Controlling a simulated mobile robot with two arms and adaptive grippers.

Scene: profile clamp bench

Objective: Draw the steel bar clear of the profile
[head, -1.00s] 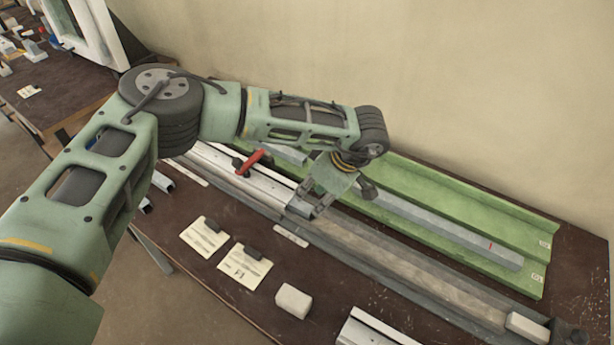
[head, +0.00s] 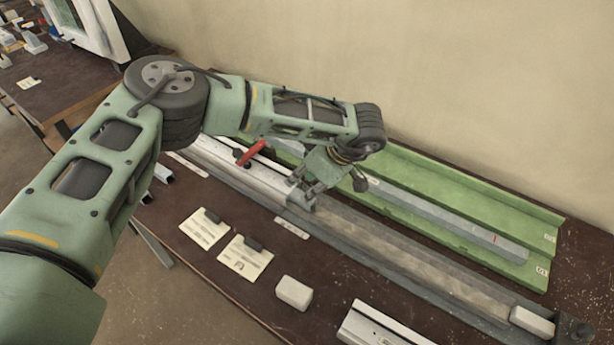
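A long grey bar (head: 440,216) with a red mark near its right end lies along the green tray (head: 520,208); I take it for the steel bar. Its left part is hidden behind my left arm. A pale profile (head: 232,162) lies in the bench rail, its right end under my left gripper. My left gripper (head: 304,188) points down just above that end, its fingers apart. I see nothing held between them, and I cannot tell whether they touch the profile. My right gripper is out of view.
A red clamp lever (head: 251,153) stands beside the profile, left of the gripper. The grey rail (head: 400,265) runs right to a pale block (head: 532,321). Two cards (head: 244,258), a white block (head: 294,292) and another profile (head: 375,328) lie in front.

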